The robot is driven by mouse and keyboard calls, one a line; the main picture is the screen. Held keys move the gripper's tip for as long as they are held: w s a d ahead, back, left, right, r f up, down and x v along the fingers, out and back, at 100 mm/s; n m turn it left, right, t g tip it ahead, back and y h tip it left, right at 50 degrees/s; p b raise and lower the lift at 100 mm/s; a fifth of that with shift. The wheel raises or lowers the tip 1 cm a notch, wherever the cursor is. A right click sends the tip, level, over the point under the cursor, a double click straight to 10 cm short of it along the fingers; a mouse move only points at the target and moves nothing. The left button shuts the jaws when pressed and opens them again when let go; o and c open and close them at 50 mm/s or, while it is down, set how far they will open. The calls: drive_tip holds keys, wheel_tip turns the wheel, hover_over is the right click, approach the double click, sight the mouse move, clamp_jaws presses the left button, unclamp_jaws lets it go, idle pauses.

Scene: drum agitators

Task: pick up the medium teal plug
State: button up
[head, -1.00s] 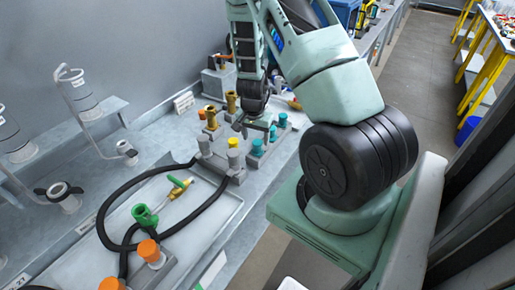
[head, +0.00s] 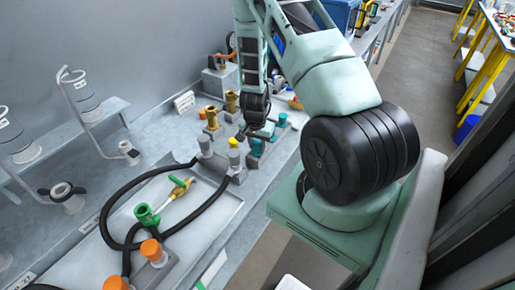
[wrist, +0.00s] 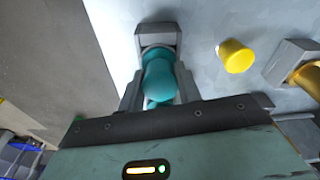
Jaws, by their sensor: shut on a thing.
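A teal plug (wrist: 160,75) stands between the fingers of my gripper (wrist: 160,92) in the wrist view. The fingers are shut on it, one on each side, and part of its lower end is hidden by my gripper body. A grey block (wrist: 155,38) lies right behind the plug. In the head view my gripper (head: 256,130) is low at a group of teal plugs on grey blocks. One teal plug (head: 283,119) and another (head: 257,147) show beside it. The head view does not clearly show which plug is held.
A yellow cap (wrist: 236,56) and a brass fitting (wrist: 306,76) stand close to the right in the wrist view. In the head view, brass fittings (head: 232,101) stand behind my gripper. A black hose (head: 150,175) loops over a tray with orange caps (head: 152,249).

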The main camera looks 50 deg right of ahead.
sight(258, 141)
drive_tip(key=shift+r, duration=0.1)
wheel_tip(258, 141, up, 10)
drive_tip(key=shift+f+b, duration=0.1)
drive_tip(key=shift+b, duration=0.7)
